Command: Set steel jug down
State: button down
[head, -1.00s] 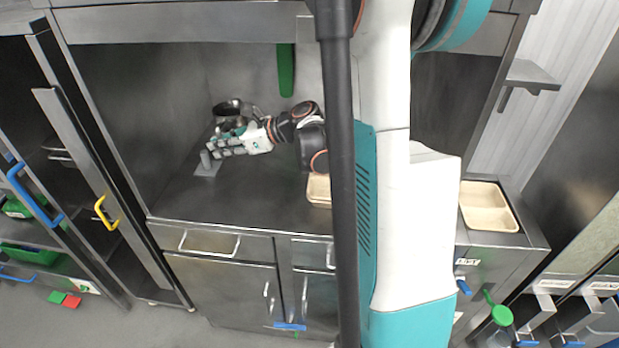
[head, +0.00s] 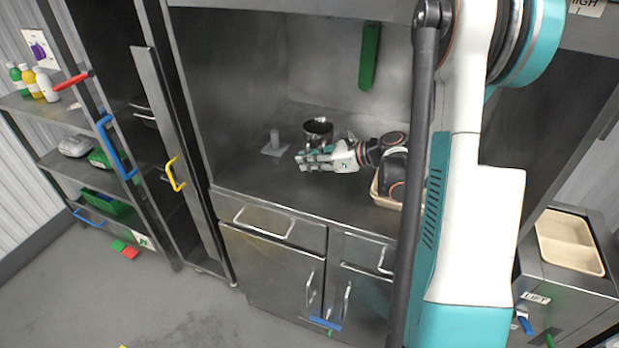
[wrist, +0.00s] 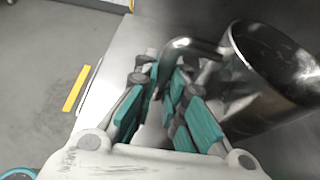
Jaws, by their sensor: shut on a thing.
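The steel jug (head: 318,130) is at the back of the steel counter (head: 245,178), just behind my gripper (head: 314,159) in the head view. In the wrist view the jug (wrist: 258,85) fills the right side, its open rim facing up and right, and its bent handle (wrist: 190,46) reaches in between the fingers. My gripper (wrist: 168,88) is shut on that handle. The jug looks about upright in the head view. I cannot tell whether its base touches the counter.
A small grey post on a square plate (head: 274,143) stands left of the jug. A tan tray (head: 383,193) is partly hidden by my arm. Another tan tray (head: 570,243) is at the right. A green strip (head: 369,56) hangs on the back wall. The front-left counter is clear.

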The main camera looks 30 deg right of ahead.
jog(key=shift+f+b, duration=0.7)
jog(key=shift+f, duration=1.7)
jog(key=shift+f, duration=0.2)
jog(key=c, duration=1.7)
grip_release()
jog(key=shift+r, duration=0.1)
jog(key=shift+r, duration=0.1)
jog(key=shift+s+d+r, duration=0.15)
jog(key=shift+s+d, duration=0.05)
jog(key=shift+s, duration=0.05)
jog(key=p+v, duration=0.2)
jog(key=v, duration=0.9)
jog(key=shift+s+p, duration=0.2)
jog(key=shift+p, duration=0.1)
jog(key=shift+w, duration=0.1)
